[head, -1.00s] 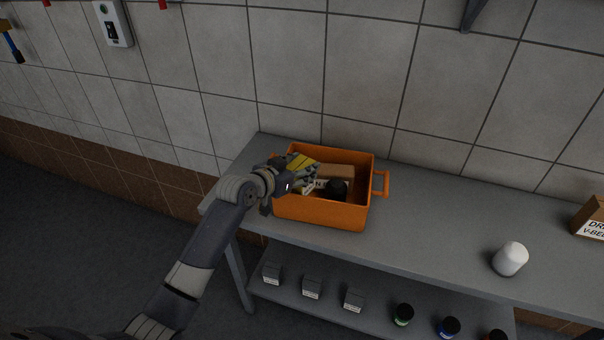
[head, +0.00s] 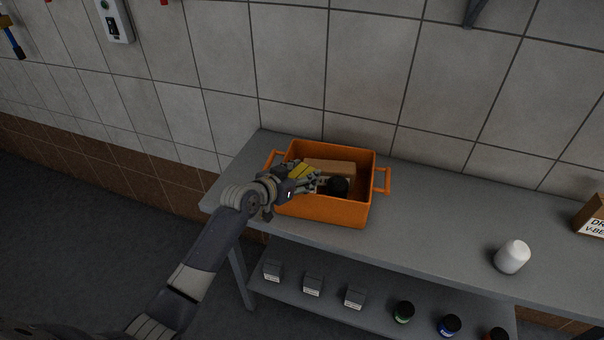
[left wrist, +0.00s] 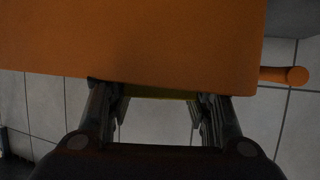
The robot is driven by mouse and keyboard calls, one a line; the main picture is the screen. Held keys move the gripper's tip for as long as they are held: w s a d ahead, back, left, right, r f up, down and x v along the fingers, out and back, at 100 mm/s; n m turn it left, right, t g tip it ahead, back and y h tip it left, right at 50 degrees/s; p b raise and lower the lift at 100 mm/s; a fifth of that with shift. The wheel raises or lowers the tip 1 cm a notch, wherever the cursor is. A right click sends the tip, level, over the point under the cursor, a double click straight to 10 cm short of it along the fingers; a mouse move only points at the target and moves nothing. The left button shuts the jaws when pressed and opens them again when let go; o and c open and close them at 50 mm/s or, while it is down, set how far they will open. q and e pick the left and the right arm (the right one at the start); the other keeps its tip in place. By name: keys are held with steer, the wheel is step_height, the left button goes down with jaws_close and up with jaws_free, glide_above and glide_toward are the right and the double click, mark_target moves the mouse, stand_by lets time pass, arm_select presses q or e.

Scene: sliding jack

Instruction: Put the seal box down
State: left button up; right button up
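An orange crate (head: 322,208) with two side handles stands on the grey bench. My left gripper (head: 305,184) is over the crate's left part, its fingers at a small yellow box (head: 299,171), which I take for the seal box. In the left wrist view, my fingers (left wrist: 160,103) stand apart with a thin olive-yellow strip (left wrist: 160,93) between their tips. They seem shut on it, low in the crate opening; whether it touches the crate floor is hidden. The crate's orange wall (left wrist: 130,35) fills the upper wrist view. My right gripper is not in view.
The crate also holds a brown box (head: 332,167) and a black round object (head: 338,186). A white container (head: 512,257) and a cardboard box (head: 592,217) are on the bench to the right. Several small boxes and jars are on the lower shelf. The bench between crate and white container is clear.

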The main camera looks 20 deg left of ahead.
arm_select(q)
steer(key=shift+o, duration=1)
steer(key=shift+r+p, duration=0.45)
steer(key=shift+r, duration=0.25)
steer(key=shift+s+a, duration=0.1)
steer(key=shift+s, duration=0.2)
steer(key=b+v, duration=0.1)
steer(key=v, duration=1)
steer(key=shift+s+b, duration=0.2)
steer(key=shift+b, duration=0.2)
steer(key=shift+r, duration=0.1)
